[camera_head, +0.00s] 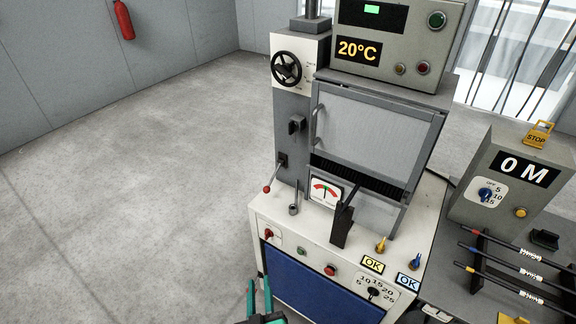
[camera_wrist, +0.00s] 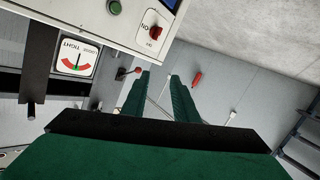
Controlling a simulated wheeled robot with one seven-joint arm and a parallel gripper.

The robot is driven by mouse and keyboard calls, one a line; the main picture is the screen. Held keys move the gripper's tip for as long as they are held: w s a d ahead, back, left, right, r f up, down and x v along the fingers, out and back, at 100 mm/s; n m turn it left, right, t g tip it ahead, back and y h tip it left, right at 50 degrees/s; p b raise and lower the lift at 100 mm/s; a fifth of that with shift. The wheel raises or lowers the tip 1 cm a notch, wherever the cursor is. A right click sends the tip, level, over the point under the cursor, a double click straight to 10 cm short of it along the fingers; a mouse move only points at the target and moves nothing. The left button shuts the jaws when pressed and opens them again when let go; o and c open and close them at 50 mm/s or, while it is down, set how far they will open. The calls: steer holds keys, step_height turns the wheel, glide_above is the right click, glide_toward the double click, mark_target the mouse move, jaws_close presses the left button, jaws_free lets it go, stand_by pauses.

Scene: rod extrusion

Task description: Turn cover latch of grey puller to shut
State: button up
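The grey puller (camera_head: 291,155) stands at the centre of the head view, on a white and blue base. Its mesh cover (camera_head: 372,130) appears lowered over the front opening. A black turn handle (camera_head: 296,124) on the grey column left of the cover looks like the cover latch; its exact setting is too small to tell. My gripper (camera_head: 259,284) is low at the bottom of the head view, in front of the base's left corner and well below the handle. In the wrist view my gripper (camera_wrist: 161,75) has its two green fingers apart with nothing between them.
A red-knobbed lever (camera_head: 266,189), a gauge (camera_head: 325,191) and an upright black lever (camera_head: 342,222) stand on the base top. A red rotary switch (camera_head: 269,234) is on its front. A control box (camera_head: 520,180) and rods are at right. The floor at left is clear.

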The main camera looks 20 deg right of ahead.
steer(key=w+d+r+m+h, duration=0.25)
steer(key=w+r, duration=0.35)
steer(key=w, duration=0.4)
steer(key=m+g+h, duration=0.5)
steer(key=m+h, duration=0.4)
glide_toward(289, 124)
steer(key=x, duration=0.8)
steer(key=shift+w+d, duration=0.15)
steer(key=shift+d, duration=0.25)
jaws_close()
